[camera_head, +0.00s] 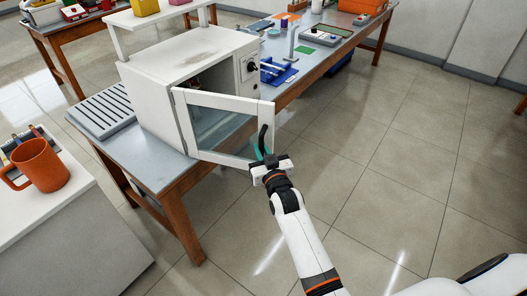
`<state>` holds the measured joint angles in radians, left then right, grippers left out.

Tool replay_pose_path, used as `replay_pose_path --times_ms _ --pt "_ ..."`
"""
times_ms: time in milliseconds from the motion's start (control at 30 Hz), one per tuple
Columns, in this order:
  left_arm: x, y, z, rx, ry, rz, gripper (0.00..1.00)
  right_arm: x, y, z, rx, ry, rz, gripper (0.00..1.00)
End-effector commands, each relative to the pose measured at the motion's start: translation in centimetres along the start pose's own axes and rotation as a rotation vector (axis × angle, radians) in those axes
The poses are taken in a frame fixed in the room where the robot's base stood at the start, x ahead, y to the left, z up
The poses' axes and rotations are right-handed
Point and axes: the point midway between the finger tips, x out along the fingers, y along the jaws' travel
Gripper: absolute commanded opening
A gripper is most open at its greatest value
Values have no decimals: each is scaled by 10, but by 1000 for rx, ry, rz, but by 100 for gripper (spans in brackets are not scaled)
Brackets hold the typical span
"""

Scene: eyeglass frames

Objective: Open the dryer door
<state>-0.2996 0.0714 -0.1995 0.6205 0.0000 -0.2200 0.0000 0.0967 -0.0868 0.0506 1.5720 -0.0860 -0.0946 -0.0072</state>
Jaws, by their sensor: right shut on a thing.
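The dryer (170,62) is a white box on a blue-grey bench, left of centre in the head view. Its door (184,126) has a white frame and a glass pane, and it stands swung open, out over the bench's front edge. My right gripper (263,155) is at the door's free right edge, shut on the dark door handle (263,138). The fingers partly hide the handle. The inside of the dryer is mostly hidden behind the door. My left gripper is not in view.
The bench (146,165) carries a ribbed grey tray (100,110) left of the dryer and a blue fixture (278,73) to its right. An orange mug (42,165) stands on a white counter at the left. The floor at the right is clear.

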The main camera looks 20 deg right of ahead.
Motion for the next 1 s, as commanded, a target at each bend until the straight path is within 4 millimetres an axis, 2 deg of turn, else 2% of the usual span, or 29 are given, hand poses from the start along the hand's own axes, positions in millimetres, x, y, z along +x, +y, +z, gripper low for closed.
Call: replay_pose_path --times_ms 100,133,233,500,633,767,1000 --pt "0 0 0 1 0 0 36 1 3 4 3 -9 4 0" --pt "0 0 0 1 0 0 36 1 3 4 3 -9 4 18" --pt "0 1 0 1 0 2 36 1 2 3 3 -8 4 34" --pt "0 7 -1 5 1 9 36 0 1 1 2 -3 2 34" --pt "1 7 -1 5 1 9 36 -10 1 0 2 -1 2 34" --pt "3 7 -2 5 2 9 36 -32 1 -1 2 -1 2 34" --pt "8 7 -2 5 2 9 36 -84 2 -1 2 -1 3 34"
